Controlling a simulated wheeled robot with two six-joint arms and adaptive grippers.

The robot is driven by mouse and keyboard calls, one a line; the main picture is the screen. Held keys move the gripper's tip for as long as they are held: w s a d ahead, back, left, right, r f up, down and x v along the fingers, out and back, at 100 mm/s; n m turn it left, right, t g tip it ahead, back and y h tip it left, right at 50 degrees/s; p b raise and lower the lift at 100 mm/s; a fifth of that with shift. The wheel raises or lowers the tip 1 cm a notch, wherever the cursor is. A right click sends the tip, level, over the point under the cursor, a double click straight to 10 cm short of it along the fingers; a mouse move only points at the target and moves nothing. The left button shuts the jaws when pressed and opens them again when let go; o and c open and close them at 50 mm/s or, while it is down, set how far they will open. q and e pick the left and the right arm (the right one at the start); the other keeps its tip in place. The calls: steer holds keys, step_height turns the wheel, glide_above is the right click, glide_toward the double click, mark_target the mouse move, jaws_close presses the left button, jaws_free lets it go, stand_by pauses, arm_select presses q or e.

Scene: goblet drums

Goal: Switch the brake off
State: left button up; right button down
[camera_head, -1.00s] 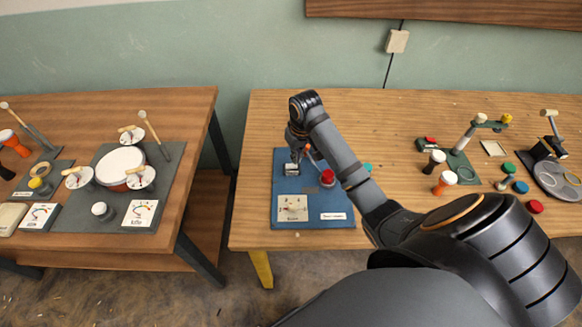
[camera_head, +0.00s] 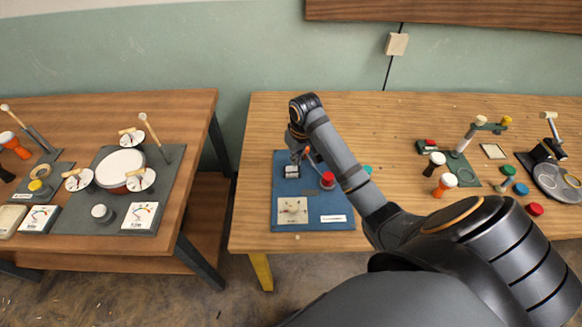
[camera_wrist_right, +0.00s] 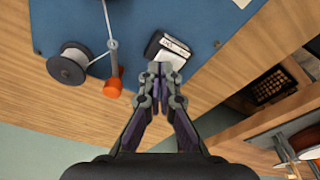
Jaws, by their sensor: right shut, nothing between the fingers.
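A small dark block with a white labelled top (camera_head: 291,171) sits on the blue board (camera_head: 315,206); I take it for the brake switch, though its label is too small to read. It also shows in the right wrist view (camera_wrist_right: 168,50). My right gripper (camera_wrist_right: 160,72) is shut and empty, its fingertips at the near edge of the white face; I cannot tell whether they touch it. In the head view my right gripper (camera_head: 297,153) is just behind the block and partly hidden by its wrist. My left gripper is not in view.
The board also holds a red knob (camera_head: 327,180), a dial card (camera_head: 292,210) and a white label (camera_head: 333,218). A grey spool (camera_wrist_right: 70,66) and an orange-capped post (camera_wrist_right: 112,88) stand beside the block. Drums and coloured buttons stand farther right.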

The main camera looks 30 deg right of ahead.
mark_target(297, 168)
steer(key=shift+f, duration=1.1)
stand_by(0.6)
step_height(297, 168, up, 7)
steer(key=p, duration=0.9)
steer(key=shift+r, duration=0.15)
steer(key=shift+f, duration=0.2)
